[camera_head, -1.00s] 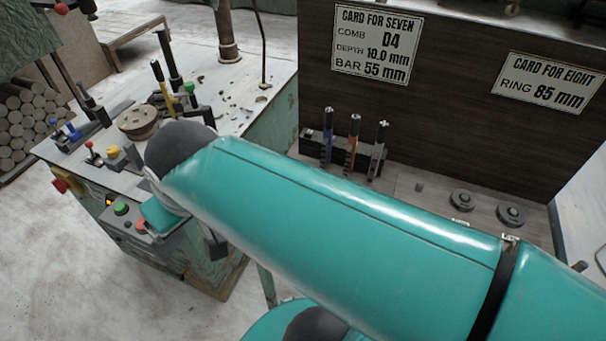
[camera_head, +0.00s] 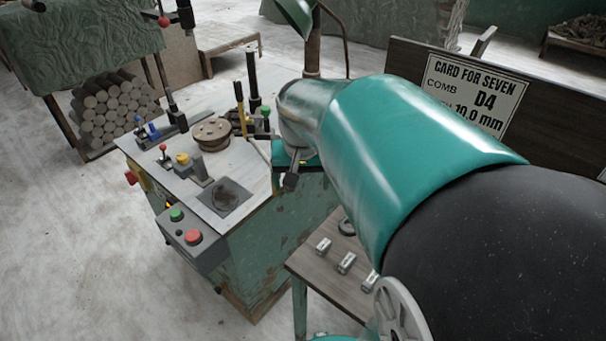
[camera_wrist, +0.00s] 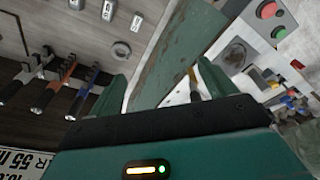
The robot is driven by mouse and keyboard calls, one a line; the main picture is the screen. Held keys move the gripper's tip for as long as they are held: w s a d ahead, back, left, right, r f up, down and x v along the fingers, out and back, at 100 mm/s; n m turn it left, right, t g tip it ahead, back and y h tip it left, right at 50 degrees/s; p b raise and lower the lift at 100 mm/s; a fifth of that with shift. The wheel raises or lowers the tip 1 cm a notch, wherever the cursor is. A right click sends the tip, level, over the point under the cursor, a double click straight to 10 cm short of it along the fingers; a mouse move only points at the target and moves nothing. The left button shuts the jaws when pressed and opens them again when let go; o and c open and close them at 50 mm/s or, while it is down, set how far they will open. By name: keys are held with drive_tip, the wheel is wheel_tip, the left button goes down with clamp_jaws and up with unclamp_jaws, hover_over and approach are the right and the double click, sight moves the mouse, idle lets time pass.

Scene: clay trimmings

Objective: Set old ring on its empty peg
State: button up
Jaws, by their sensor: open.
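My gripper (camera_wrist: 163,82) is open and empty in the wrist view, its fingers apart above the gap between the bench and the green-sided machine. In the head view its end is partly hidden behind my arm. I cannot tell for sure which thing is the old ring. A dark ring-like piece (camera_head: 346,227) lies on the wooden bench, half hidden by my arm. A round brown disc (camera_head: 211,133) sits on the machine top. No empty peg can be made out clearly.
The machine (camera_head: 250,165) carries levers and buttons. A sign board (camera_head: 475,95) stands behind my arm.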

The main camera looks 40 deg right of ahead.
drive_tip(key=w+d+f+m+g+y, duration=0.1)
drive_tip(key=d+f+m+g, duration=0.15)
drive_tip(key=d+f, duration=0.55)
drive_tip(key=m+y, duration=0.1)
drive_tip(key=m, duration=0.3)
hover_over(348, 232)
drive_tip(key=w+d, duration=0.2)
drive_tip(key=d, duration=0.1)
drive_tip(key=shift+n, duration=0.25)
wheel_tip(348, 232, down, 12)
drive_tip(key=shift+r, duration=0.1)
drive_tip(key=shift+w+a+f, duration=0.1)
drive_tip(key=shift+a+f, duration=0.05)
drive_tip(key=shift+f, duration=2.6)
drive_tip(key=c, duration=1.4)
drive_tip(key=shift+c, duration=0.2)
drive_tip(key=shift+r, duration=0.15)
